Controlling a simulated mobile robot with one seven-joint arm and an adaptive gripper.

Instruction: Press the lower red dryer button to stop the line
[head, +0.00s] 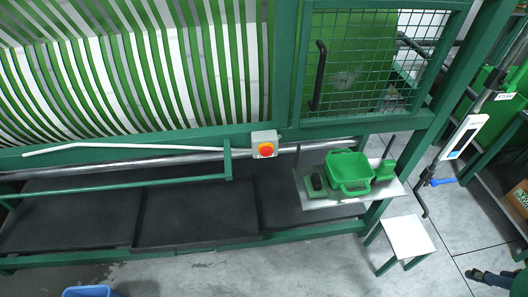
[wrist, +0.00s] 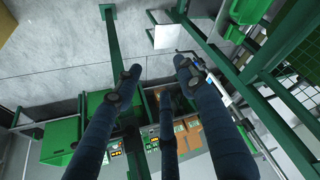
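A round red button (head: 265,149) sits on a small light box fixed to the green horizontal rail of the dryer frame (head: 330,130). It is near the middle of the head view, below the striped webbing. I see only this one red button there; it does not show clearly in the wrist view. My gripper (wrist: 158,78) reaches up from the bottom of the wrist view with dark blue fingers spread apart. Nothing is held between them.
A white shelf (head: 312,201) with a green basket (head: 349,170) juts out right of the button. A white stool (head: 408,237) stands on the floor. A post with a white panel (head: 462,137) is further right. Grey floor in front is mostly clear.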

